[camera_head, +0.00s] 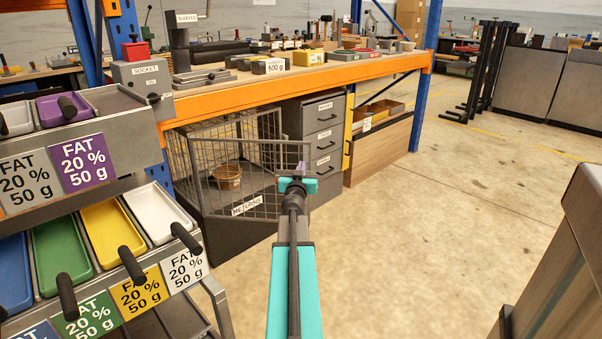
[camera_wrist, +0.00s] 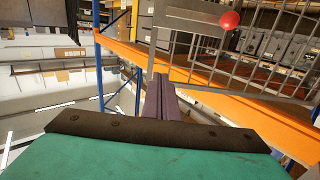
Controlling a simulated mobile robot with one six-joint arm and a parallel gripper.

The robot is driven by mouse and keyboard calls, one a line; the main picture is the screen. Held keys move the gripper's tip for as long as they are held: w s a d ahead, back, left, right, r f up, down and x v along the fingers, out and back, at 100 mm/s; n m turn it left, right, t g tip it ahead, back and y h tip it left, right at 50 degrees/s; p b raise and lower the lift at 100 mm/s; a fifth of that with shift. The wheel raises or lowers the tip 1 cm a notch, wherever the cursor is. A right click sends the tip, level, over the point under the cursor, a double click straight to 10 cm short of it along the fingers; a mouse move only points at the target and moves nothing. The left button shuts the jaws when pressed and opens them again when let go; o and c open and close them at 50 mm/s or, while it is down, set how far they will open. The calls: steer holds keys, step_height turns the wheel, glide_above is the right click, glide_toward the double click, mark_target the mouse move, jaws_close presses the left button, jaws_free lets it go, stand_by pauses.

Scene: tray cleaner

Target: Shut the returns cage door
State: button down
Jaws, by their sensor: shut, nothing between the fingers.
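The returns cage (camera_head: 176,165) is a grey wire-mesh box under the orange-edged bench. Its mesh door (camera_head: 262,158) stands out at an angle, its right end overlapping the drawer unit in the head view. A label plate (camera_head: 246,205) is low on this front. My gripper (camera_head: 299,170) is at the door's right end; whether it touches is unclear. In the wrist view its purple fingers (camera_wrist: 160,98) are together and empty. The door mesh (camera_wrist: 262,45) fills the upper right there, with a grey plate (camera_wrist: 180,20) and a red ball knob (camera_wrist: 230,19) beyond the fingertips.
A wicker basket (camera_head: 227,176) shows through the mesh. A grey drawer unit (camera_head: 322,118) and a wooden-fronted box (camera_head: 380,150) stand right of the cage. A tray rack (camera_head: 110,205) is close at left, a metal cabinet (camera_head: 560,270) at right. Floor (camera_head: 430,240) between is clear.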

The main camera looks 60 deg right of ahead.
mark_target(304, 154)
steer(key=shift+b+x, duration=0.8)
steer(key=shift+x, duration=3.2)
steer(key=shift+w, duration=0.1)
steer(key=shift+w, duration=0.15)
